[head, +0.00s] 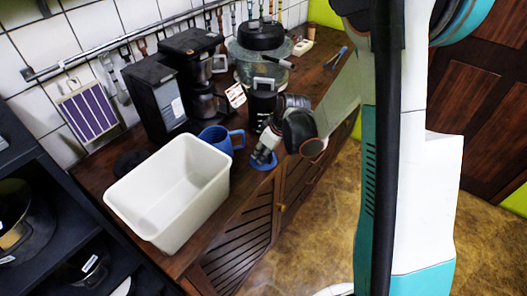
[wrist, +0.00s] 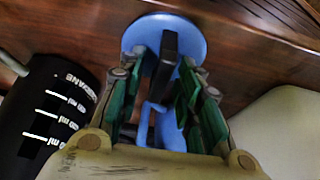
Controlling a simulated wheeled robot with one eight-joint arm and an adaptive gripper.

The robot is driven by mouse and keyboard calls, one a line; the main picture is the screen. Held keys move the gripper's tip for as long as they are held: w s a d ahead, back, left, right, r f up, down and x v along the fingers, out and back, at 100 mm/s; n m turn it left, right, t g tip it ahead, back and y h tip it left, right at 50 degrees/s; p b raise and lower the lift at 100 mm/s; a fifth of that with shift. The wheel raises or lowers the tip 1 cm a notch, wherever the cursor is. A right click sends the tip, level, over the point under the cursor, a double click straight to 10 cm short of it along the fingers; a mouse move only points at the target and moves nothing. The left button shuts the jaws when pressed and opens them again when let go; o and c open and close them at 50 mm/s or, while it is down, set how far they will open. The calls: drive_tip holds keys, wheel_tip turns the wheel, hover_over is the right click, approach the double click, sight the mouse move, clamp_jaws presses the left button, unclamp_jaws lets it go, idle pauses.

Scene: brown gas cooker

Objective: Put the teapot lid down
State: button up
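The teapot lid (head: 264,164) is a blue disc at the counter's front edge, right of the white bin. In the wrist view the lid (wrist: 140,35) shows with a dark upright knob. My gripper (head: 262,154) is over the lid, pointing down. In the wrist view the green-padded fingers of my gripper (wrist: 160,72) stand apart on either side of the knob, with a gap visible on the left. I cannot tell whether the lid rests on the wood or is just above it. A blue vessel with a handle (head: 219,139) stands left of my gripper.
The white bin (head: 157,222) stands at the left front. A black container (head: 261,106) stands behind my gripper; its white markings show in the wrist view (wrist: 45,115). A coffee maker (head: 197,70) stands near the wall. The counter (head: 318,84) has free wood at the right back.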

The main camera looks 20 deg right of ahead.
drive_tip(key=shift+r, duration=0.1)
drive_tip(key=s+r+m+p, duration=0.1)
drive_tip(key=s+r, duration=0.3)
drive_tip(key=r, duration=0.3)
drive_tip(key=s+r+m+t+h+p, duration=0.1)
drive_tip(key=s+r, duration=0.2)
drive_tip(key=r, duration=0.4)
drive_tip(key=s+r+m+p, duration=0.1)
drive_tip(key=s+r, duration=0.3)
drive_tip(key=r, duration=0.3)
drive_tip(key=s+r+m+t+h, duration=0.1)
drive_tip(key=s+r+m, duration=0.3)
drive_tip(key=s, duration=0.8)
drive_tip(key=shift+r+t+h, duration=0.2)
drive_tip(key=shift+t+h, duration=0.2)
drive_tip(key=shift+t, duration=0.3)
wheel_tip(320, 180, down, 7)
drive_tip(key=b, duration=0.6)
drive_tip(key=shift+r, duration=0.2)
